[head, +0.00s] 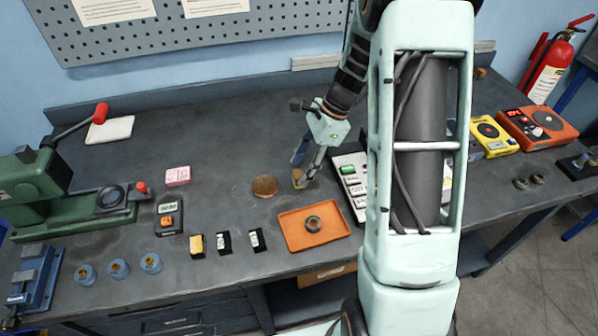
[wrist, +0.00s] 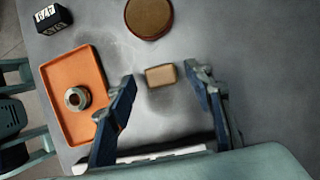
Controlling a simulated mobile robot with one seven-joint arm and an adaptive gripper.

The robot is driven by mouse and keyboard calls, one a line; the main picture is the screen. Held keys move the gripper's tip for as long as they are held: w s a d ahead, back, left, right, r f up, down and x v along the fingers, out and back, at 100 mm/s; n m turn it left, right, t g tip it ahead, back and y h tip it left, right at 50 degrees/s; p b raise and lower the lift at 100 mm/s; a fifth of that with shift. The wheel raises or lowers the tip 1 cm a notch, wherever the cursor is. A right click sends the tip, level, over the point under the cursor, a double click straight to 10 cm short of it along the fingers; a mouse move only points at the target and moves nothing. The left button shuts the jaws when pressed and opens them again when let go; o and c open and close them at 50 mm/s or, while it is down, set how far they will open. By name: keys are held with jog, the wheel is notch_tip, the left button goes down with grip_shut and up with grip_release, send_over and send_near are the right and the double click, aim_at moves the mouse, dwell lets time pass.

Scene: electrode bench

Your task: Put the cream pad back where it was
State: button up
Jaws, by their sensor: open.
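A small tan-cream block, which looks like the cream pad (wrist: 160,76), lies on the bench between my fingertips in the wrist view. In the head view the pad (head: 298,180) shows only in part, under the fingers. My gripper (wrist: 160,80) is open, with one finger on each side of the pad and a visible gap at both. In the head view my gripper (head: 304,166) points down at the bench, just right of the round brown disc (head: 265,186). I cannot tell how high the fingertips are above the bench.
An orange tray (head: 290,236) holding a dark ring (head: 313,223) lies in front of my gripper. A white rack (head: 342,163) with coloured items is close on the right, partly hidden by my arm. A white pad (head: 112,129) lies far left. The bench behind the disc is clear.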

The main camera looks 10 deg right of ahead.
jog(key=v, duration=0.9)
jog(key=shift+r, duration=0.25)
jog(key=shift+d, duration=0.15)
